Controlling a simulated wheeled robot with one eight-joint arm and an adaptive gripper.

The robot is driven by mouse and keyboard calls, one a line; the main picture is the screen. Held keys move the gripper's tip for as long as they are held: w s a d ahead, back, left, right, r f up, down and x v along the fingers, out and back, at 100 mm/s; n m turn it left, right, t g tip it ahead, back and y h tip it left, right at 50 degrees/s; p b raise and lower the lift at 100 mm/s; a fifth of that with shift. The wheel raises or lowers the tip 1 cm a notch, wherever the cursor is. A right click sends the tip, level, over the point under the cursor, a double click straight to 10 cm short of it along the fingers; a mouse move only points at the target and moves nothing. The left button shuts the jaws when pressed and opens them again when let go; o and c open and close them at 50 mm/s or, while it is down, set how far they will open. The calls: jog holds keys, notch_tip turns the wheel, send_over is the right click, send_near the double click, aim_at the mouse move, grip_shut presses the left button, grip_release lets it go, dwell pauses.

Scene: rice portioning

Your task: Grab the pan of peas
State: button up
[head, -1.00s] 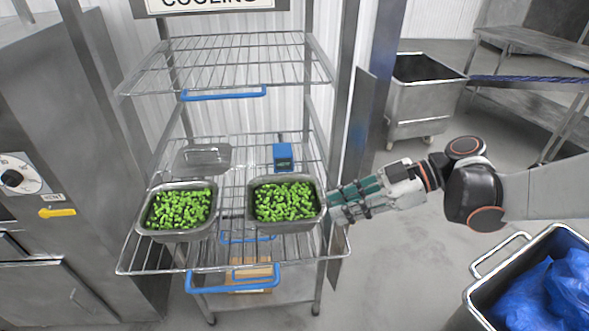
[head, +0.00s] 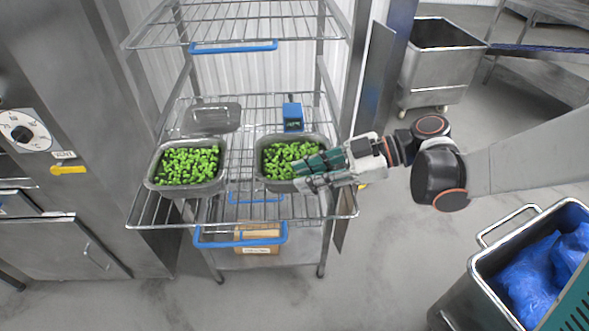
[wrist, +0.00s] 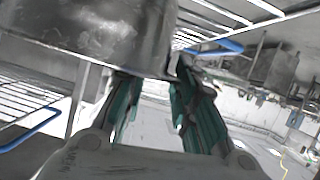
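Two metal pans of green peas stand on the lower wire shelf of the cooling rack: the left pan (head: 188,189) and the right pan (head: 262,178). My gripper (head: 304,175) is at the right side of the right pan, with its teal upper finger overlapping the peas and the lower finger by the outer wall. In the wrist view a pan's grey wall (wrist: 100,28) fills the upper left. The fingers (wrist: 155,88) are spread with a gap between them. The pan hides the left fingertip; I cannot tell whether they touch it.
A metal bin (head: 470,275) with blue bags stands at lower right. A steel oven-like unit (head: 70,120) is close on the left. A wheeled tub (head: 435,65) stands behind.

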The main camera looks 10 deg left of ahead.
aim_at(292, 181)
jog(key=x, duration=0.4)
jog(key=shift+b, duration=0.4)
grip_shut()
